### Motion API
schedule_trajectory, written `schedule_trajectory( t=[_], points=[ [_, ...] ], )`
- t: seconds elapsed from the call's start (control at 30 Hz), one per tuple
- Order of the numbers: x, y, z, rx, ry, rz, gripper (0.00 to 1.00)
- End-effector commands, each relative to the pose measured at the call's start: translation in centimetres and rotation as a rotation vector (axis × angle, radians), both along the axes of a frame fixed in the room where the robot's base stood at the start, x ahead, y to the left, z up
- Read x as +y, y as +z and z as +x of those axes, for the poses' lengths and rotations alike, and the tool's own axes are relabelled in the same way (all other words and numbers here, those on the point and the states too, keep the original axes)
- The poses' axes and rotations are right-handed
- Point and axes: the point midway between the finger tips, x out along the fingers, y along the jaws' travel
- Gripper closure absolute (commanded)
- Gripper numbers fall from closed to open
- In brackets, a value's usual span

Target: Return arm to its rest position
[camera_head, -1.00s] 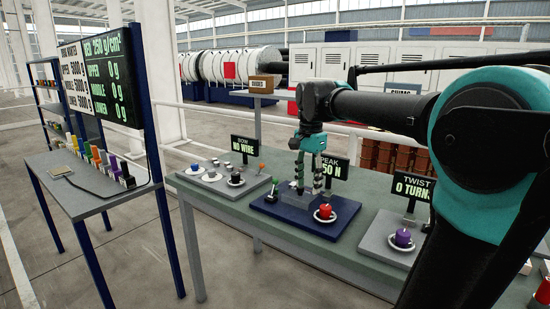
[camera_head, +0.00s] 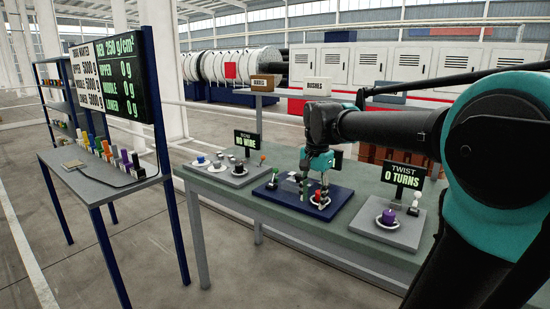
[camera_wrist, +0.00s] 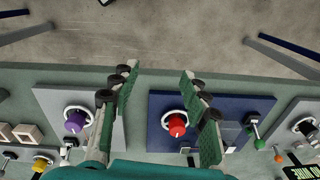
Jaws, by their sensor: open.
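My gripper (camera_head: 315,186) is above the blue testing plate (camera_head: 285,198) on the bench. In the wrist view its two fingers (camera_wrist: 158,108) stand wide apart with nothing held between them. A red knob (camera_wrist: 177,124) on a white ring sits on the blue plate below, close to one finger; in the head view the red knob (camera_head: 320,196) is partly hidden by the fingers. My arm runs from the right side of the head view, extended over the bench.
A purple knob (camera_head: 388,217) sits on a grey plate under the "TWIST 0 TURNS" sign (camera_head: 403,171). A "NO WIRE" sign (camera_head: 247,142) stands behind another grey plate. A side table (camera_head: 90,178) holds several coloured pieces. Boxes (camera_head: 318,87) stand on a shelf behind.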

Motion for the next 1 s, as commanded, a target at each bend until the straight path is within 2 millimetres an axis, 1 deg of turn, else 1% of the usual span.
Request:
schedule_trajectory(
  t=[0.03,0.17,0.27,0.37,0.47,0.5,0.6,0.7,0.83,1.0],
  points=[
    [-0.4,-1.0,-0.3,-0.011,0.021,0.0,0.54],
    [-1.3,-3.7,-1.1,-0.045,0.1,-0.001,0.54],
    [-2.2,-6.3,-2.1,-0.077,0.174,-0.007,0.54],
    [-3.4,-9.5,-3.6,-0.119,0.269,-0.02,0.54],
    [-4.8,-13.7,-6.1,-0.173,0.392,-0.045,0.54],
    [-5.4,-15.4,-7.3,-0.196,0.446,-0.059,0.54],
    [-6.5,-18.8,-10.0,-0.245,0.566,-0.097,0.54],
    [-7.2,-21.2,-12.2,-0.278,0.656,-0.131,0.54],
    [-7.6,-22.8,-13.9,-0.302,0.722,-0.159,0.54],
    [-7.7,-23.2,-14.3,-0.308,0.744,-0.168,0.54]
  ],
)
